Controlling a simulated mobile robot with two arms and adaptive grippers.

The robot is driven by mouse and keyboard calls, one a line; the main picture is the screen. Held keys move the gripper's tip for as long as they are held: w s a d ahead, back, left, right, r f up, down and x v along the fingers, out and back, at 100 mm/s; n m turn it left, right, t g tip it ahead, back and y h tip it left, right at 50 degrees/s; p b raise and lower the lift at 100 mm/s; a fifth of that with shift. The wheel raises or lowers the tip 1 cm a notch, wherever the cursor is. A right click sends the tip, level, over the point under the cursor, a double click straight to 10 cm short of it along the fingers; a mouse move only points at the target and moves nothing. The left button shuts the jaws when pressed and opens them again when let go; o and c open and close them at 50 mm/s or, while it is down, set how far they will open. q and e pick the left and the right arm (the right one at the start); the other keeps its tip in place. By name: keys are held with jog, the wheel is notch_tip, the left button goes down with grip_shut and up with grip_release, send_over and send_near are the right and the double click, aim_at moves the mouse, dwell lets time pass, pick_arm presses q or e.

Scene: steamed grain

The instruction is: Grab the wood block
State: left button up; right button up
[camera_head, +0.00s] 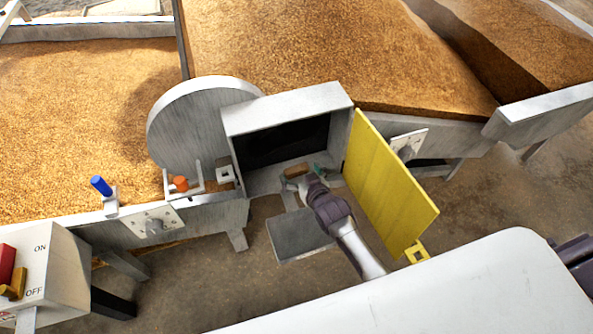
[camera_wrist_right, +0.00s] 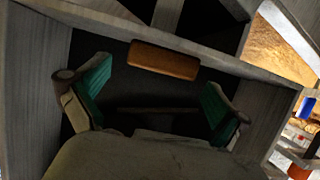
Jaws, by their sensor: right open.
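The wood block (camera_wrist_right: 164,60) is a small brown bar with rounded ends. In the right wrist view it lies on the dark surface inside the grey box, ahead of my right gripper and close to the box's edge. In the head view the block (camera_head: 296,170) shows small, just beyond the fingers. My right gripper (camera_wrist_right: 155,95) is open, its green-padded fingers wide apart and empty. In the head view my right gripper (camera_head: 303,178) is at the mouth of the box. My left gripper is not in view.
The grey box (camera_head: 290,104) has a yellow door (camera_head: 390,185) standing open on its right. A grey plate (camera_head: 300,235) is below its mouth. Grain beds (camera_head: 320,50) lie behind. An orange knob (camera_head: 181,183) and a blue handle (camera_head: 101,186) are at the left, with a switch box (camera_head: 40,262).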

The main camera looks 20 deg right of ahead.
jog(key=x, duration=0.3)
jog(key=shift+s+a, duration=0.1)
jog(key=c, duration=0.9)
jog(key=shift+r, duration=0.1)
